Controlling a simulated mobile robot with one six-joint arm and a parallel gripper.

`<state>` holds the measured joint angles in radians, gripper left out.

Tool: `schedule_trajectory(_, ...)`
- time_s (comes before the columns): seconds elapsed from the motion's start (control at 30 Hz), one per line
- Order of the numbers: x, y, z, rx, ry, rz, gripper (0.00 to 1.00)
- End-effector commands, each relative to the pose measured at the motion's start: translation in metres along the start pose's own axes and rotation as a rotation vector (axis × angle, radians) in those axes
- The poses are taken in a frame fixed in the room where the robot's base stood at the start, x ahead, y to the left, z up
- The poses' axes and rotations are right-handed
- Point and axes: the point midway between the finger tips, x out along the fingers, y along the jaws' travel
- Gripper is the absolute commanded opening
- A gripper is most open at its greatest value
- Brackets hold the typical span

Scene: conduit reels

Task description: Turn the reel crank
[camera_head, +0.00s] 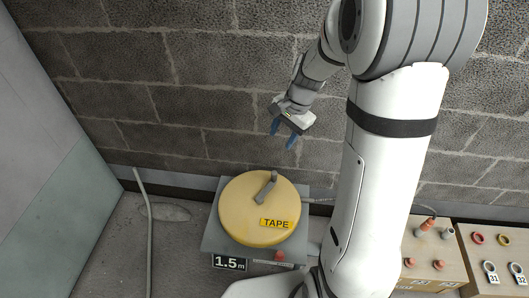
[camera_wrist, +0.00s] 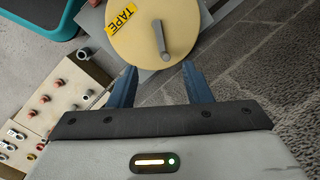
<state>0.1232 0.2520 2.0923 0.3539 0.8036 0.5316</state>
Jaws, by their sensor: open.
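A round yellow reel (camera_head: 247,222) labelled TAPE lies flat on a grey stand (camera_head: 213,238) in the head view. Its grey crank (camera_head: 267,186) stands near the reel's back edge. In the wrist view the reel (camera_wrist: 130,42) is at the top, with the crank (camera_wrist: 160,37) between and beyond the fingertips. My gripper (camera_head: 283,134) has blue fingers, is open and empty, and is above and behind the reel, apart from the crank. The open fingers also show in the wrist view (camera_wrist: 163,72).
A block wall (camera_head: 220,110) stands close behind the reel. A grey pipe (camera_head: 147,225) rises at the left. Boards with small fittings (camera_head: 440,262) lie at the right. A 1.5 m sign (camera_head: 230,263) is at the stand's front. A teal-edged object (camera_wrist: 62,22) is at the wrist view's upper left.

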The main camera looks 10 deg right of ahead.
Motion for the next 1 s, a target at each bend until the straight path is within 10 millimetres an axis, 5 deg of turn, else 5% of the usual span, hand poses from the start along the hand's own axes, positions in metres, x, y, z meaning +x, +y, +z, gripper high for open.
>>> schedule_trajectory(0.03, 0.041, -0.001, -0.018, 0.083, -0.026, 0.002, 0.45)
schedule_trajectory(0.1, 0.079, -0.006, -0.039, 0.203, -0.054, -0.003, 0.45)
schedule_trajectory(0.3, 0.176, -0.01, -0.087, 0.504, -0.118, -0.006, 0.45)
schedule_trajectory(0.4, 0.209, -0.009, -0.102, 0.607, -0.137, -0.006, 0.45)
schedule_trajectory(0.6, 0.238, -0.008, -0.115, 0.701, -0.155, -0.003, 0.45)
schedule_trajectory(1.0, 0.286, -0.009, -0.108, 0.706, -0.156, -0.002, 0.45)
